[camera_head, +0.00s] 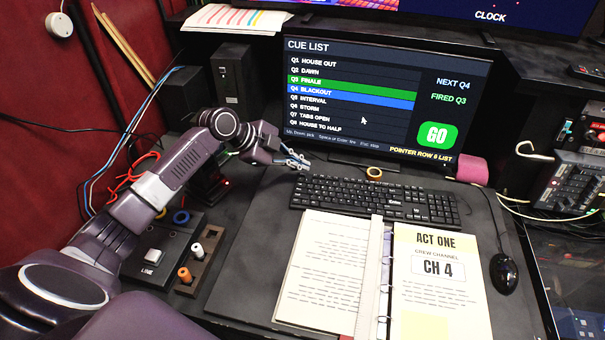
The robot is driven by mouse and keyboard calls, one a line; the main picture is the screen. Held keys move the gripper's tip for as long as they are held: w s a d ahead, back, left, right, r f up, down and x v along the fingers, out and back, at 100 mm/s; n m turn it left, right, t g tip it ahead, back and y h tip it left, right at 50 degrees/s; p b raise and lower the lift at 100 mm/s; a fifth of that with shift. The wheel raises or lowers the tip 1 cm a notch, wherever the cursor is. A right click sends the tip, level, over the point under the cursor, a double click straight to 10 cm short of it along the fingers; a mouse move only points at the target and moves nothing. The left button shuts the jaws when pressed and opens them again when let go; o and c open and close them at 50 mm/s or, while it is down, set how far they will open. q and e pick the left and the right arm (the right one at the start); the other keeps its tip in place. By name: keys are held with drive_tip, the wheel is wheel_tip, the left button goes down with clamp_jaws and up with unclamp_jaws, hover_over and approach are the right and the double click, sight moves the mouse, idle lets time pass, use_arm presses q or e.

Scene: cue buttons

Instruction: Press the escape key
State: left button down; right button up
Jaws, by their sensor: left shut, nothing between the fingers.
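The black keyboard (375,200) lies on the desk in front of the cue list monitor (345,112). Its far left corner, where the escape key would be, is close to my left fingertips; single key labels are too small to read. My left gripper (303,165) comes in from the left, shut and empty, at or just above the keyboard's far left corner. I cannot tell whether it touches a key. The screen shows Q3 FINALE in green, Q4 BLACKOUT in blue, and FIRED Q3. My right gripper is not in view.
An open ring binder (435,285) lies in front of the keyboard. A black mouse (503,273) is to its right.

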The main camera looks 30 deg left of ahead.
sight(300, 175)
use_arm(q)
drive_tip(key=shift+f, duration=0.1)
drive_tip(key=shift+f+b, duration=0.3)
drive_tip(key=shift+f, duration=0.05)
drive_tip(key=shift+f+b, duration=0.3)
drive_tip(key=shift+f, duration=0.05)
idle(0.7)
drive_tip(key=shift+r, duration=0.1)
drive_tip(key=shift+r+p, duration=0.55)
drive_tip(key=shift+r, duration=0.15)
drive_tip(key=shift+r, duration=0.1)
drive_tip(key=shift+r+p, duration=1.75)
drive_tip(key=shift+r, duration=0.65)
